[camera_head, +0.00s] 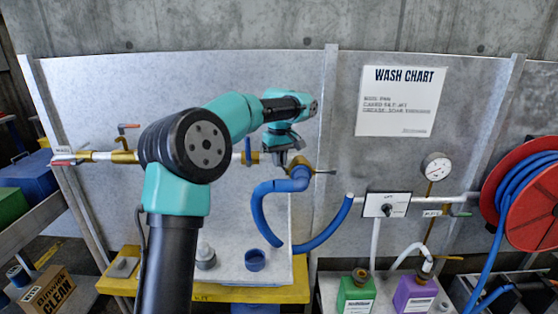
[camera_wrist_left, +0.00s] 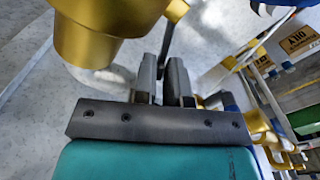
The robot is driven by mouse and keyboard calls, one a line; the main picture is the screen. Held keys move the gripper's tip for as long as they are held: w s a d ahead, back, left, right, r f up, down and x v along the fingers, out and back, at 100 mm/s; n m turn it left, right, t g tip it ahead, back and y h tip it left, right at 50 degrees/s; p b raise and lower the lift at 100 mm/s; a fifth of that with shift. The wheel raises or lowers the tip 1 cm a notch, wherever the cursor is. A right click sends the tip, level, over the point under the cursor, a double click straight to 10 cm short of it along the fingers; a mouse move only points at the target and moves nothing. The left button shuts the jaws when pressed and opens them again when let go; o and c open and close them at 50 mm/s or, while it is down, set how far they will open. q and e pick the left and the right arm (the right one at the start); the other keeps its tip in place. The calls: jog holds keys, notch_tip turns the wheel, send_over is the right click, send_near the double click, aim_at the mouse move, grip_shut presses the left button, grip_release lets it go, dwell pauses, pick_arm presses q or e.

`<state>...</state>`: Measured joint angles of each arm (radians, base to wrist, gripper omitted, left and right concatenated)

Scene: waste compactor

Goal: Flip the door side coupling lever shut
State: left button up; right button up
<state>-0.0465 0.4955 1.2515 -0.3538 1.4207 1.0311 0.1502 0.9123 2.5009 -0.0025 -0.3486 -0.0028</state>
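A brass hose coupling (camera_head: 305,169) sits on the grey wall panel at the end of the blue hose (camera_head: 258,215). It fills the upper left of the left wrist view (camera_wrist_left: 92,35). One lever (camera_head: 325,172) sticks out to its right in the head view. My left gripper (camera_head: 284,150) is at the coupling, just above and to its left. In the left wrist view, its fingers (camera_wrist_left: 166,72) stand close together with a thin dark lever (camera_wrist_left: 171,32) in the narrow gap between them. The lever's tip is hidden between the fingers. My right gripper is not in view.
A yellow-edged ledge (camera_head: 215,293) with cups lies below the coupling. To the right are a switch box (camera_head: 387,204), a gauge (camera_head: 436,167), and a red hose reel (camera_head: 525,195). Green (camera_head: 356,294) and purple (camera_head: 414,294) jugs stand at the lower right.

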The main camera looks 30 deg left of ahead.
pick_arm(q)
jog(key=o, duration=0.4)
jog(key=shift+c, duration=0.2)
